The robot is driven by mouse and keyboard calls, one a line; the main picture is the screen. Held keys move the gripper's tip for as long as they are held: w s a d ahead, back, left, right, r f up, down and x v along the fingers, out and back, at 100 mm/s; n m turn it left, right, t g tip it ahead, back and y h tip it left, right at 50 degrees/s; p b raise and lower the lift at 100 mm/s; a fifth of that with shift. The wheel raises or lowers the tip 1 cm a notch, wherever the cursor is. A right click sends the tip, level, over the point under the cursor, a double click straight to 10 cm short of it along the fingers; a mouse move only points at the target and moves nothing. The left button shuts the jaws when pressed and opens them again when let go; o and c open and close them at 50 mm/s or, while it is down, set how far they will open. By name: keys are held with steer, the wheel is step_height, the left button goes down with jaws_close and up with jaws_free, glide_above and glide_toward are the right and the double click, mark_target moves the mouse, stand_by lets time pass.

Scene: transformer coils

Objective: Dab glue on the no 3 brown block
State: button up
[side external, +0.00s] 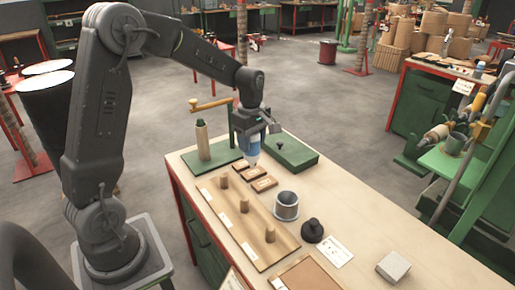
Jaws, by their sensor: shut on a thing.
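The tip points at a small group of flat brown blocks (264,184) on the bench. It is just above or touching the rear block (252,173); I cannot tell which. The numbers on the blocks are too small to read, so I cannot tell which is no 3. Any glue on them is too small to make out.
A wooden board (236,227) with several upright pegs lies left of the blocks. A metal cup (286,206) and a black knob-topped piece (313,231) stand in front. A green box (293,155) is behind. A grey block (393,267) lies at right; the right benchtop is mostly clear.

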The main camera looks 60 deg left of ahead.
steer(key=shift+r, duration=3.1)
steer(key=shift+f, duration=0.1)
steer(key=w+a+f, duration=0.1)
steer(key=w+f, duration=0.2)
steer(key=f, duration=0.5)
steer(key=w+a+f, duration=0.2)
steer(key=w+f, duration=0.2)
steer(key=f, duration=0.4)
steer(key=shift+a+f, duration=0.15)
steer(key=shift+f, duration=0.2)
steer(key=shift+f, duration=0.35)
steer(key=shift+r, duration=2.5)
steer(key=shift+f, duration=0.15)
steer(key=shift+f, duration=2)
